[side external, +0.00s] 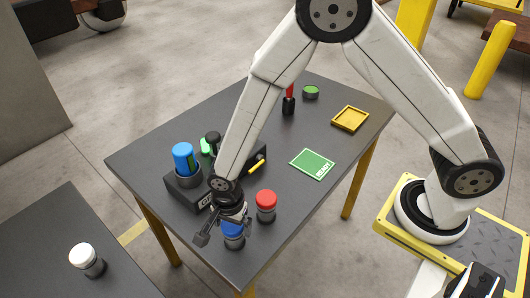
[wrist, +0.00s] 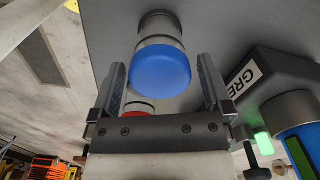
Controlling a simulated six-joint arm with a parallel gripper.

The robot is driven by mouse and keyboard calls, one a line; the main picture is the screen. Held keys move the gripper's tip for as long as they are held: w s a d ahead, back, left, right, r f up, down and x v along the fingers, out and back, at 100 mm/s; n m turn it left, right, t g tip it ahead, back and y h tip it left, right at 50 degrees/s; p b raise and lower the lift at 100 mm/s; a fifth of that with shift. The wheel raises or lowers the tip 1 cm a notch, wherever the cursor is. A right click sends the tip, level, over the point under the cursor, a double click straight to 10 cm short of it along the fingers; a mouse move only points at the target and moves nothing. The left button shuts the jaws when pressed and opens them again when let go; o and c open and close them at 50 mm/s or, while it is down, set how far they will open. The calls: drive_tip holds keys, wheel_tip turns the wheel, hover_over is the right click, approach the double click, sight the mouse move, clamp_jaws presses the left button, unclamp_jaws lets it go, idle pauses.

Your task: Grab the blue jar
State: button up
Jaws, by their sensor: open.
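The blue jar (side external: 233,233), a grey jar with a blue lid, stands on the dark table near its front corner. It also shows in the wrist view (wrist: 160,62), with its lid between my two fingers. My gripper (side external: 224,232) is open around the jar's top, one finger to each side. In the wrist view my gripper (wrist: 161,66) shows gaps between both fingers and the lid. The gripper partly hides the jar in the side view.
A red-lidded jar (side external: 266,206) stands close to the right of the blue jar. A black block (side external: 180,192) holding a blue cylinder (side external: 184,158) is behind my gripper. A green "READY" card (side external: 312,163) and yellow tray (side external: 350,119) lie farther right. A white-lidded jar (side external: 84,258) stands on another table.

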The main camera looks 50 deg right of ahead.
drive_tip(key=shift+f, duration=1.15)
drive_tip(key=c, duration=1.1)
drive_tip(key=shift+r, duration=0.2)
drive_tip(key=shift+r, duration=0.75)
drive_tip(key=shift+s+d+r, duration=0.95)
drive_tip(key=shift+s+r, duration=0.9)
drive_tip(key=shift+s, duration=0.3)
drive_tip(key=shift+s+d+r, duration=0.9)
drive_tip(key=shift+s+r, duration=1)
drive_tip(key=shift+s, duration=0.2)
drive_tip(key=shift+s+d+r, duration=0.95)
drive_tip(key=shift+s+r, duration=0.9)
drive_tip(key=shift+s, duration=0.3)
